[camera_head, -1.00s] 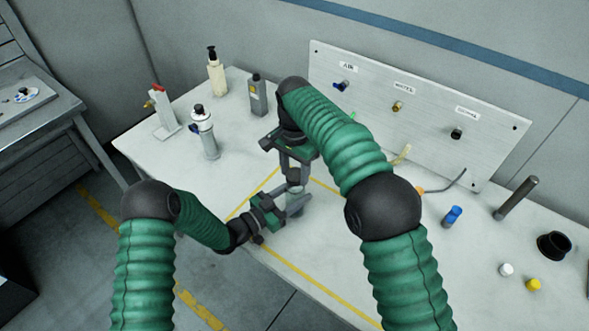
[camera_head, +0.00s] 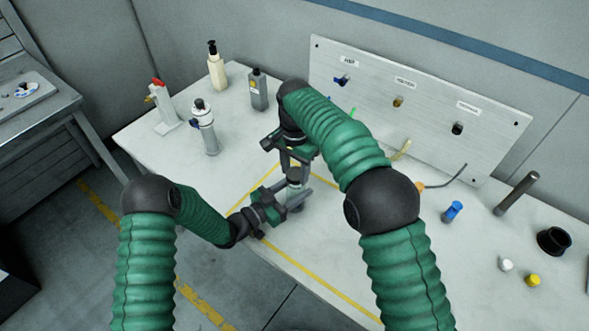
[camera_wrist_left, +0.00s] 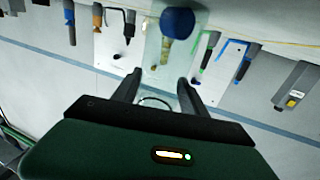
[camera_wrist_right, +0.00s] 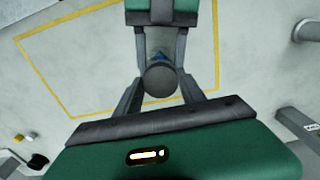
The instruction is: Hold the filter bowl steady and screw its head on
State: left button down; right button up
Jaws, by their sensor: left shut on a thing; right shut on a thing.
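The filter bowl (camera_wrist_left: 167,50) is a pale, see-through body with a blue end and a yellowish part inside. It shows between my left fingers in the left wrist view, which is upside down. My left gripper (camera_head: 294,199) comes in from the left and is shut on the bowl low over the table. The filter head (camera_wrist_right: 160,78) is a round grey piece in the right wrist view. My right gripper (camera_head: 294,168) reaches down from above and is shut on the head, directly over the bowl. Whether a gap lies between head and bowl is hidden.
Yellow tape lines (camera_head: 315,283) frame the work spot. A white-grey canister (camera_head: 206,133), a pump bottle (camera_head: 216,68) and a grey bottle (camera_head: 258,92) stand at back left. A panel (camera_head: 418,110) with labelled pegs stands behind. A blue-capped piece (camera_head: 452,211) and a black cup (camera_head: 553,241) lie right.

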jog(key=shift+f, duration=0.55)
jog(key=m, duration=0.9)
jog(key=shift+w+a+m, duration=0.1)
jog(key=shift+a+m, duration=0.05)
jog(key=shift+m, duration=0.25)
jog(key=m, duration=0.6)
jog(key=shift+m, duration=0.3)
jog(key=m, duration=0.6)
jog(key=shift+w, duration=0.1)
jog(key=shift+a, duration=0.1)
jog(key=o, duration=1.3)
